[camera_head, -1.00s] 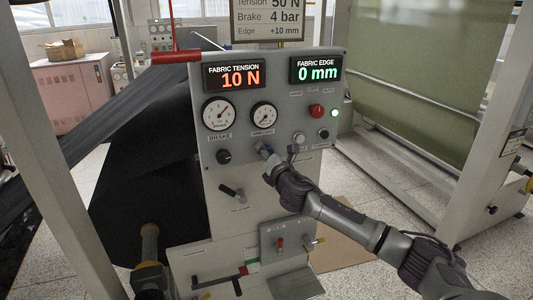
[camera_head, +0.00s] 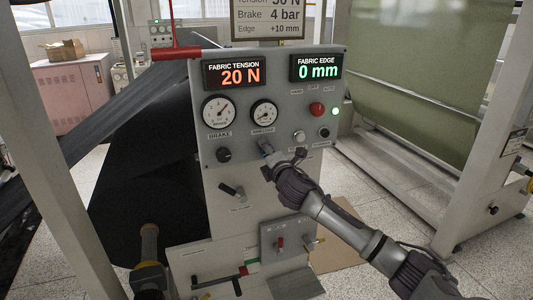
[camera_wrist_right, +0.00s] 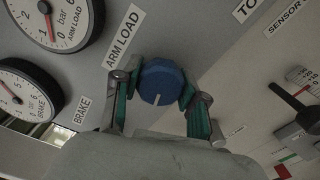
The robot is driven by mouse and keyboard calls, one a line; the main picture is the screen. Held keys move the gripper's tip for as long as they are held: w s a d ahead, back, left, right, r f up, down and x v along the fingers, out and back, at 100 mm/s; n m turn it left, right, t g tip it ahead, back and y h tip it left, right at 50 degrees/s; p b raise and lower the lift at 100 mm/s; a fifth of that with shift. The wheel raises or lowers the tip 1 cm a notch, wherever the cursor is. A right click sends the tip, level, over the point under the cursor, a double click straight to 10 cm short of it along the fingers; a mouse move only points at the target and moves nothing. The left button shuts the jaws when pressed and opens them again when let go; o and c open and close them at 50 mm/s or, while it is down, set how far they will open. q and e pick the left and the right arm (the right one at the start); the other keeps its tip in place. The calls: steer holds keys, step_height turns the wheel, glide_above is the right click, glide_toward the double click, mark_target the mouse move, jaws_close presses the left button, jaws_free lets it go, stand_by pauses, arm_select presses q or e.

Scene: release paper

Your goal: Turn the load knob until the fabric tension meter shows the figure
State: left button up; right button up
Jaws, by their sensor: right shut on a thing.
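The blue load knob (camera_wrist_right: 161,82), beside an ARM LOAD label, sits between the two fingers of my right gripper (camera_wrist_right: 158,88) in the right wrist view. The fingers are shut on it from both sides, and its white mark points down and slightly left. In the head view my right gripper (camera_head: 274,163) reaches the panel (camera_head: 285,185) below the small gauge (camera_head: 264,114) and mostly hides the knob. The fabric tension meter (camera_head: 234,73) shows 20 N in orange. A sign (camera_head: 267,20) above, cut by the frame, reads Tension 50 N. My left gripper is not in view.
A fabric edge display (camera_head: 317,67) reads 0 mm. The brake gauge (camera_head: 219,111) and a black knob (camera_head: 224,155) are left of my gripper. A red button (camera_head: 317,109) is at right. A lever (camera_head: 232,191) and a lower plate with levers (camera_head: 286,239) are below.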

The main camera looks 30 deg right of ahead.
steer(key=m, duration=0.5)
steer(key=shift+f+m, duration=0.1)
steer(key=shift+m, duration=0.2)
steer(key=m, duration=0.5)
steer(key=shift+m, duration=0.3)
steer(key=o, duration=1.2)
steer(key=shift+c, duration=0.2)
steer(key=shift+s, duration=0.1)
steer(key=v, duration=1.1)
steer(key=shift+s+a, duration=0.2)
steer(key=shift+s, duration=0.2)
